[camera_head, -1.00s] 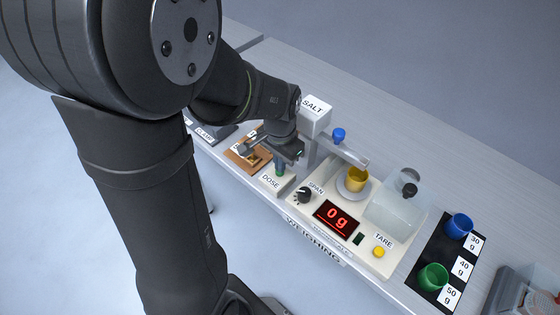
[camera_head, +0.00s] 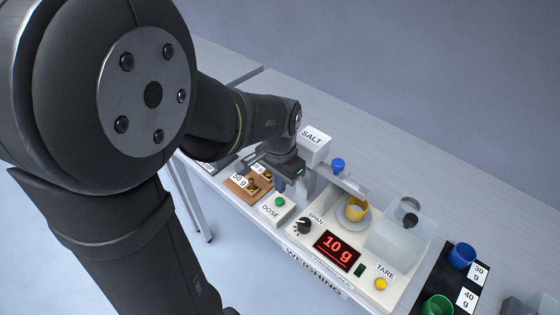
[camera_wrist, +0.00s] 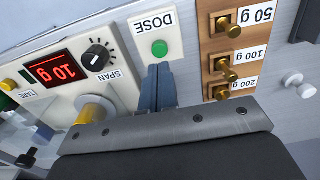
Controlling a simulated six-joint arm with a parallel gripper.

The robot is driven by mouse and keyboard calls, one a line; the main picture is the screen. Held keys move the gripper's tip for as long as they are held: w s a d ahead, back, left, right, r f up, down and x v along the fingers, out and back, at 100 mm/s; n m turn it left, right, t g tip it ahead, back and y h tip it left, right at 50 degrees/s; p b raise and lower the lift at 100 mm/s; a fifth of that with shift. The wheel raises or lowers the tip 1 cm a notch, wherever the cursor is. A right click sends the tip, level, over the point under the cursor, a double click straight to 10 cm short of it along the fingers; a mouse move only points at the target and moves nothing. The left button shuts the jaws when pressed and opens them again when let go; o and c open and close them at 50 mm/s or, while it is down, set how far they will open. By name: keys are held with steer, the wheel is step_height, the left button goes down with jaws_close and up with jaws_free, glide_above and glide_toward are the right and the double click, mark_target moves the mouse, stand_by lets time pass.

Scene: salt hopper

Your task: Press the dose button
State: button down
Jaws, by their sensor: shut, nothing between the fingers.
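The green dose button (camera_head: 280,201) sits on a small white box labelled DOSE at the left end of the weighing scale. It also shows in the wrist view (camera_wrist: 159,48), where it is fully visible and looks raised. My gripper (camera_wrist: 158,72) is shut and empty, with its fingertips just short of the button in that view. In the head view my gripper (camera_head: 281,186) hangs above the button, apart from it. The scale's red display (camera_head: 337,250) reads 10 g. A yellow cup (camera_head: 357,209) stands on the scale's pan under the salt hopper's (camera_head: 314,143) spout.
A wooden block (camera_head: 245,186) with brass weights lies left of the dose box. The span knob (camera_head: 303,227), yellow tare button (camera_head: 380,284) and a clear cover (camera_head: 397,240) are on the scale.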

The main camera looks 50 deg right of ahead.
mark_target(280, 200)
step_height(280, 200, up, 8)
steer(key=shift+r, duration=0.2)
stand_by(4.7)
steer(key=shift+s+a+f+m+t+h, duration=0.15)
steer(key=shift+f+m+t+h, duration=0.3)
steer(key=shift+m+t, duration=1.35)
steer(key=shift+s+f+m+t+h, duration=0.45)
steer(key=shift+m+t, duration=0.6)
steer(key=shift+m, duration=1.4)
steer(key=shift+a+f+m+t+h, duration=0.1)
steer(key=shift+f+m+t+h, duration=0.35)
steer(key=shift+m+t, duration=1.35)
steer(key=shift+r+m+g, duration=0.1)
steer(key=shift+m+g, duration=0.15)
steer(key=shift+m, duration=0.1)
steer(key=shift+f, duration=4.4)
